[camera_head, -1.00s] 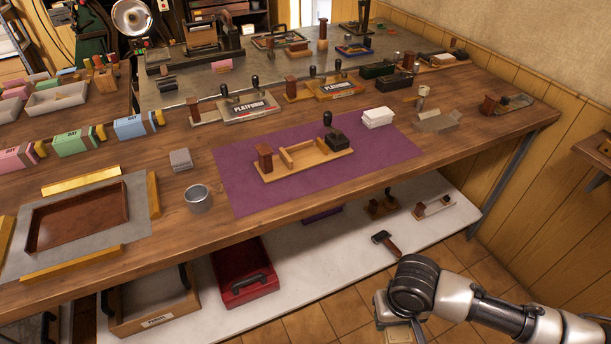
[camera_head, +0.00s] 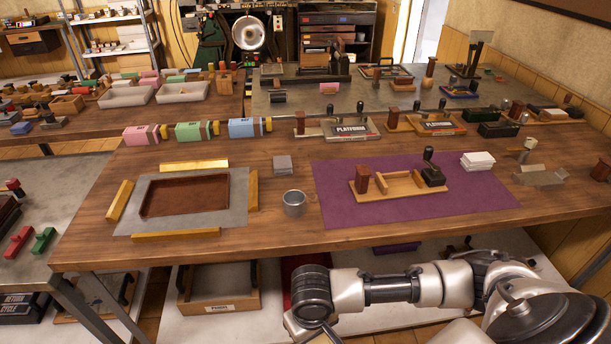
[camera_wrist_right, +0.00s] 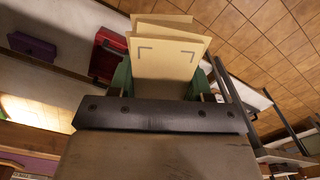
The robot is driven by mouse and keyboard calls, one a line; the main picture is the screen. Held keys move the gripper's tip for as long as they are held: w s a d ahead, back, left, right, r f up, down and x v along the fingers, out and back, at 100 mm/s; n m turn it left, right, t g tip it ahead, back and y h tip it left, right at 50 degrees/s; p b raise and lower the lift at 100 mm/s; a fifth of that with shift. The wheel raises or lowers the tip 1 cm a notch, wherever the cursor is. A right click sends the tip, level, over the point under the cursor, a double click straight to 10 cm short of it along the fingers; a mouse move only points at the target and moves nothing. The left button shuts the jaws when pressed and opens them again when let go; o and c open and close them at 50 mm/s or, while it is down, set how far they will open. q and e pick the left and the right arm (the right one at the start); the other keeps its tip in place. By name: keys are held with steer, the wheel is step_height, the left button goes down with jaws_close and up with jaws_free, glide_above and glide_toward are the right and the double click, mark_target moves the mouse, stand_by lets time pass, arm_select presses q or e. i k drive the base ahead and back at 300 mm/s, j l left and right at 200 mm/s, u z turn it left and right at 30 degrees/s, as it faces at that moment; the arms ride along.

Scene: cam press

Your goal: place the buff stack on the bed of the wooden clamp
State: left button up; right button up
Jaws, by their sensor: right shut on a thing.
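The buff stack (camera_wrist_right: 165,60) is a few cream cards with dark corner marks, slightly fanned. It sits between the green-padded fingers of my right gripper (camera_wrist_right: 160,82), which is shut on it. In the head view my right arm hangs in front of the bench, its end at the bottom edge, below the tabletop and well short of the clamp. The wooden clamp (camera_head: 398,189) lies on a purple mat (camera_head: 345,209), with a brown block at its left end and a black-handled press at its right. Its bed, between wooden rails, looks empty. My left gripper is out of view.
White cards (camera_head: 477,161) lie at the mat's back right corner. A metal cup (camera_head: 294,204) and grey stack (camera_head: 283,164) stand left of the mat. A brown tray (camera_head: 186,196) is further left. Platform presses (camera_head: 350,129) line the back. The bench's front edge lies between my arm and the clamp.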

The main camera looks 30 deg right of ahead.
mark_target(399, 186)
steer(key=l+u, duration=0.4)
steer(key=k+l+u, duration=0.15)
steer(key=u, duration=0.2)
steer(key=k+l+u, duration=0.1)
steer(key=l+u, duration=0.15)
steer(key=u, duration=0.15)
steer(key=k+l+u, duration=0.15)
steer(key=u, duration=0.25)
steer(key=k+l, duration=1.7)
